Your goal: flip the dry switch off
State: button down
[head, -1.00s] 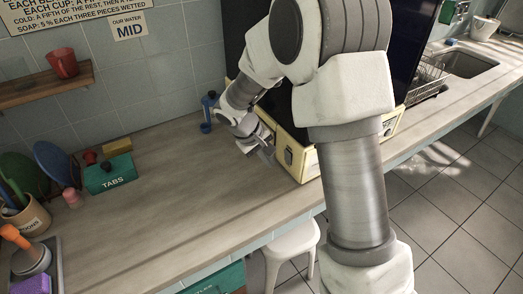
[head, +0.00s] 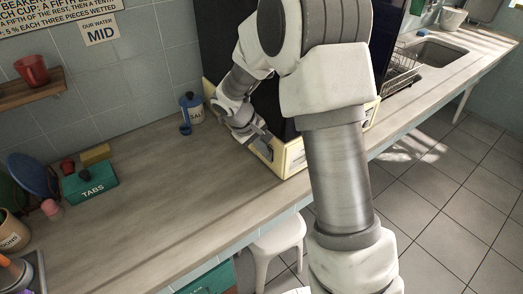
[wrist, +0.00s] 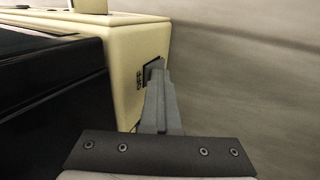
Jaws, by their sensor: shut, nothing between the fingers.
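The dry switch (wrist: 152,72) is a small dark rocker on the end face of a cream-framed machine (wrist: 122,40) with a black front. A small dark label (wrist: 139,83) sits beside it, too small to read. My gripper (wrist: 158,72) is shut and empty. In the wrist view its fingertips overlap the switch's right part, at or very near it; I cannot tell whether they touch. Which way the switch is tipped is hidden. In the head view my gripper (head: 263,132) is at the near left corner of the machine (head: 292,160).
A green TABS box (head: 90,184) and a yellow sponge (head: 96,154) lie further left. The counter's middle (head: 170,190) is clear. A white stool (head: 275,240) stands below the front edge.

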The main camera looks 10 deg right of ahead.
jog(key=shift+d+r, duration=0.1)
jog(key=shift+r, duration=0.05)
jog(key=shift+r+p, duration=0.5)
jog(key=shift+r, duration=0.2)
